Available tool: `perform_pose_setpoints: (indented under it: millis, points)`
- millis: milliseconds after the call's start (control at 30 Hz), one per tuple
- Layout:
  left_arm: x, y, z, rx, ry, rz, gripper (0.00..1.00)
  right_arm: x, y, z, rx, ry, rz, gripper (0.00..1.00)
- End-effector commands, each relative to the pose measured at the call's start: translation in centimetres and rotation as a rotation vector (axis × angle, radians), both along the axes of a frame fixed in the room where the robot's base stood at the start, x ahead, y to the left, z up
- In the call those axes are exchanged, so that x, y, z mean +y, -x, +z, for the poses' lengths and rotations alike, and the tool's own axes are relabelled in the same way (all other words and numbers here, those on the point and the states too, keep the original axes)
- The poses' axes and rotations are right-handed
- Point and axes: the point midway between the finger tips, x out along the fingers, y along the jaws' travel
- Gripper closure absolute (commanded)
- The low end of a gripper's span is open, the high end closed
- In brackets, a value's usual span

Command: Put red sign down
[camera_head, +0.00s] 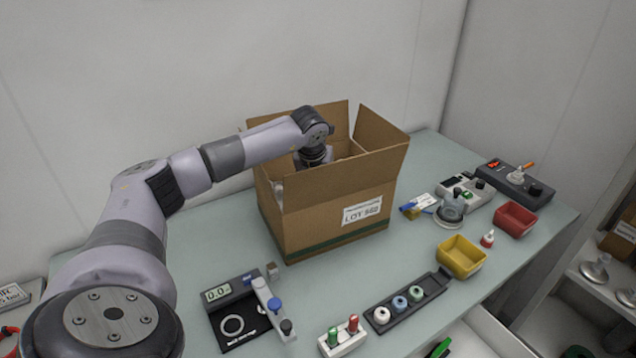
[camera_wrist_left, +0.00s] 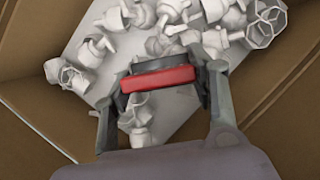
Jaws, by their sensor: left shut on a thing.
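The red sign (camera_wrist_left: 158,79) is a red bar with a dark backing, held between the fingers of my left gripper (camera_wrist_left: 160,88) in the left wrist view. My left gripper is shut on it, above a pile of white-grey parts (camera_wrist_left: 110,35) inside the cardboard box (camera_wrist_left: 25,65). In the head view my left arm reaches over the open cardboard box (camera_head: 300,222), and its wrist goes down inside. The box walls hide the fingers and the sign there. My right gripper is not in view.
Right of the box are a yellow bin (camera_head: 461,254), a red bin (camera_head: 515,220) and several small devices. In front stand a scale (camera_head: 232,310), a rack of spools (camera_head: 405,302) and a holder with green and red pieces (camera_head: 343,338). The box flaps stand up around the opening.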

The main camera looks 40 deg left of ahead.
Motion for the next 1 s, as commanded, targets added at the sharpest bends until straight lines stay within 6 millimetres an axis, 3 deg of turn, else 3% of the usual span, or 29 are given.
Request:
perform_pose_setpoints:
  millis: [133, 167, 467, 867, 1000]
  points:
    - [0.0, 0.0, -0.3, 0.000, 0.001, 0.000, 0.80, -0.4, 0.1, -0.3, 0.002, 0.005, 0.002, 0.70]
    - [0.0, 0.0, -0.3, 0.000, 0.001, 0.000, 0.47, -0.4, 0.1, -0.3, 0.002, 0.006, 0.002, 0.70]
    - [0.0, 0.0, -0.1, 0.000, 0.001, 0.000, 0.27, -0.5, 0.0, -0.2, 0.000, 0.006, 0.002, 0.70]
    - [-0.1, 0.0, 0.4, -0.001, 0.000, 0.000, 0.26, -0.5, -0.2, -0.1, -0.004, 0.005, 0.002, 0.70]
    - [-0.4, 0.7, 2.3, -0.005, 0.000, -0.001, 0.26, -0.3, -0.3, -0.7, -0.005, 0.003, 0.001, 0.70]
